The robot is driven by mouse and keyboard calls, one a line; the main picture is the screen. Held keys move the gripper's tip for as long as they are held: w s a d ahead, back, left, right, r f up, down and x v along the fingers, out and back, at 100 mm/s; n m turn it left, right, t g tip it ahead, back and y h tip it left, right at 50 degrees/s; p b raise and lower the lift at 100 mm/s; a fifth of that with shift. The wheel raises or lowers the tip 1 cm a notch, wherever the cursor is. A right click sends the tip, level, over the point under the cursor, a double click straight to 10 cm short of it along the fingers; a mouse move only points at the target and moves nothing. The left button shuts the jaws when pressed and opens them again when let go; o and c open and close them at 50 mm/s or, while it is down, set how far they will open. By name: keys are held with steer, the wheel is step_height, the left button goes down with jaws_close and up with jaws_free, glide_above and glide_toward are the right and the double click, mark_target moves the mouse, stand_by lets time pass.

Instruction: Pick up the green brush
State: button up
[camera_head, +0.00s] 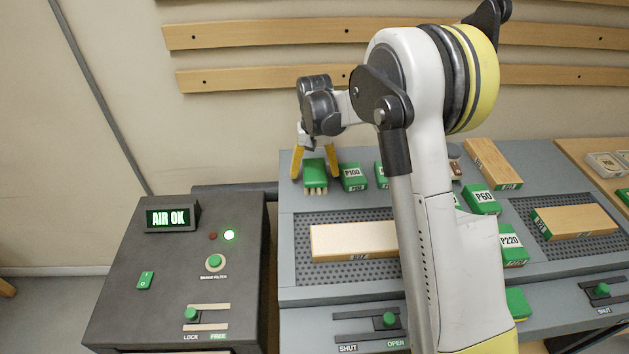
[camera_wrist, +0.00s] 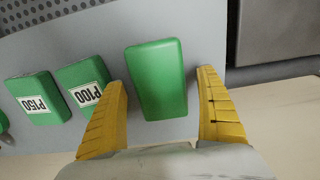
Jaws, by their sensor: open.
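The green brush (camera_head: 315,174) has a green block top and pale bristles. It sits near the back left corner of the grey bench. It also shows in the wrist view as a green block (camera_wrist: 157,79). My gripper (camera_head: 314,176) is above the brush with its yellow fingers spread. In the wrist view my gripper (camera_wrist: 165,105) is open, one finger on each side of the brush, with a gap on both sides. The brush is not held.
A green P100 block (camera_head: 353,177) stands just right of the brush; in the wrist view a P150 block (camera_wrist: 40,98) is beyond it. A wooden block (camera_head: 350,241) lies on the perforated mat in front. A dark control box (camera_head: 180,270) reading AIR OK stands left. My arm hides part of the bench.

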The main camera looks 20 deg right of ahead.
mark_target(315, 169)
steer(key=shift+f, duration=0.35)
steer(key=shift+r, duration=0.15)
steer(key=shift+c, duration=0.3)
steer(key=c, duration=1.4)
step_height(315, 169, up, 4)
steer(key=shift+r+p, duration=0.2)
steer(key=shift+p, duration=1)
steer(key=s+d+r+p, duration=0.3)
steer(key=d+r, duration=0.3)
steer(key=d, duration=0.5)
steer(key=shift+s+r, duration=0.3)
steer(key=shift+s, duration=0.35)
steer(key=shift+a, duration=0.1)
